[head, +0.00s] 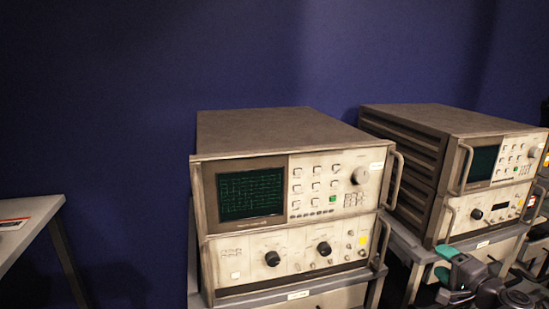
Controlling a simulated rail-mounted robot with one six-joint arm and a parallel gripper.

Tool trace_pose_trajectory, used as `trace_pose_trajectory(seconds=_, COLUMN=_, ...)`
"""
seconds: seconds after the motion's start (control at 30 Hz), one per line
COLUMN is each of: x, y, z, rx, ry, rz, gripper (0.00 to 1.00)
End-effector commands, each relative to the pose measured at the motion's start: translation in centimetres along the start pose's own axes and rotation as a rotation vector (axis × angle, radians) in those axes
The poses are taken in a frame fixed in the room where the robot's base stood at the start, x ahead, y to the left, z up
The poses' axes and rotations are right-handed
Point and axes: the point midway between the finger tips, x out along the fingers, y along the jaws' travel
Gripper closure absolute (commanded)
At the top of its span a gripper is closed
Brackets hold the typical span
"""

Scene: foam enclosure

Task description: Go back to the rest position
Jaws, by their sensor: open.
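My gripper (445,263) shows at the lower right of the head view, dark with two teal fingertips. The fingertips are apart and nothing shows between them. It is in front of the right-hand instrument stack (478,185), near its lower left corner and the cart below. I cannot tell whether it touches anything. Part of my dark arm runs off the bottom right edge.
A beige instrument stack (310,187) with a green-traced screen stands on a grey cart (330,300) at the centre. More equipment is cut off at the right edge. A table (25,225) with a paper or label (15,222) is at the left. A blue wall (150,70) is behind.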

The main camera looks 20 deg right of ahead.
Motion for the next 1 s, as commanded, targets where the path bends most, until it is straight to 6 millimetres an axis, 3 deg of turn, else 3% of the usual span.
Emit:
trace_pose_trajectory(seconds=0.1, x=-0.3, y=2.5, z=1.4, rx=-0.03, ry=-0.066, rz=0.153, gripper=0.39)
trace_pose_trajectory(seconds=0.23, x=0.8, y=2.8, z=4.3, rx=-0.076, ry=-0.195, rz=0.331, gripper=0.39)
trace_pose_trajectory(seconds=0.37, x=2.6, y=1.7, z=8.4, rx=-0.148, ry=-0.361, rz=0.513, gripper=0.39)
trace_pose_trajectory(seconds=0.53, x=4.6, y=-1.2, z=14.1, rx=-0.282, ry=-0.579, rz=0.729, gripper=0.39)
trace_pose_trajectory(seconds=0.67, x=5.9, y=-6.3, z=19.6, rx=-0.457, ry=-0.773, rz=0.907, gripper=0.39)
trace_pose_trajectory(seconds=0.8, x=6.8, y=-14.5, z=26.9, rx=-0.75, ry=-0.985, rz=1.071, gripper=0.39)
trace_pose_trajectory(seconds=0.9, x=7.1, y=-19.9, z=32.2, rx=-0.959, ry=-1.094, rz=1.104, gripper=0.39)
trace_pose_trajectory(seconds=1.0, x=7.3, y=-24.0, z=37.2, rx=-1.1, ry=-1.18, rz=1.06, gripper=0.39)
